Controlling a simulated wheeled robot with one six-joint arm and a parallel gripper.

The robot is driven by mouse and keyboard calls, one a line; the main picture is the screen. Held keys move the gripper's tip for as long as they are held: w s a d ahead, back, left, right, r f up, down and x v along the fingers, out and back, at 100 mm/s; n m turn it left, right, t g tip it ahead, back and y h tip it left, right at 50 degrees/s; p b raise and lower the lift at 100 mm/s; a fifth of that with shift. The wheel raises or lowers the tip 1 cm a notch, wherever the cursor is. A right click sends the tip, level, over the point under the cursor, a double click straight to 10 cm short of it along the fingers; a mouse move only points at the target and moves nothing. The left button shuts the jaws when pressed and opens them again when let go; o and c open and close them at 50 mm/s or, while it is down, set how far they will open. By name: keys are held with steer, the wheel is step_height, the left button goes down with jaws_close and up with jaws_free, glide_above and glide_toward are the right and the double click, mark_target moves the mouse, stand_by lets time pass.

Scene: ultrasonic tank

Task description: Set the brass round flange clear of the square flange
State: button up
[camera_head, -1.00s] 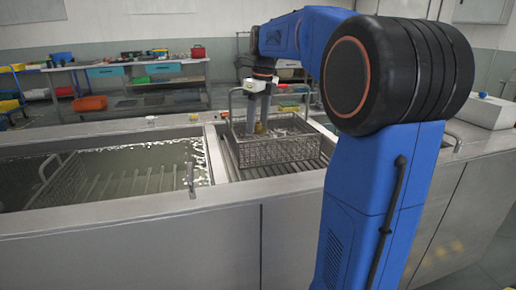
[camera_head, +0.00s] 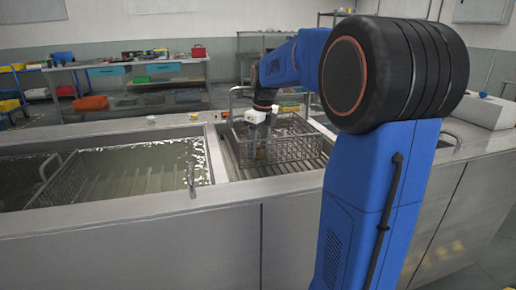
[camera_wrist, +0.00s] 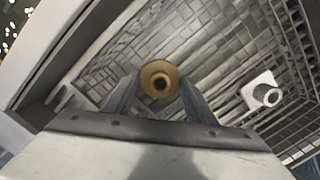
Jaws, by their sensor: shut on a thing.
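The brass round flange (camera_wrist: 160,78) is between the two fingertips of my gripper (camera_wrist: 158,95) in the wrist view, with its dark centre hole facing the camera. My gripper is shut on it. The square flange (camera_wrist: 262,92), pale grey with a round hub, lies in the mesh basket to the right of the brass flange, with a visible gap between them in this view. In the head view my gripper (camera_head: 262,150) is down inside the wire mesh basket (camera_head: 305,147), and its fingertips and the brass flange are largely hidden by the mesh.
The basket's mesh walls surround my gripper closely. The liquid-filled tank (camera_head: 130,175) with another basket (camera_head: 62,180) is to the left, and a thin metal post (camera_head: 191,178) stands at its edge. A small white object (camera_head: 151,120) sits on the back rim.

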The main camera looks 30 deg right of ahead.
steer(key=shift+f, duration=0.1)
steer(key=o, duration=1)
steer(key=shift+o, duration=0.2)
step_height(320, 180, up, 12)
steer(key=s, duration=0.1)
steer(key=shift+s+d, duration=0.2)
steer(key=shift+d, duration=0.15)
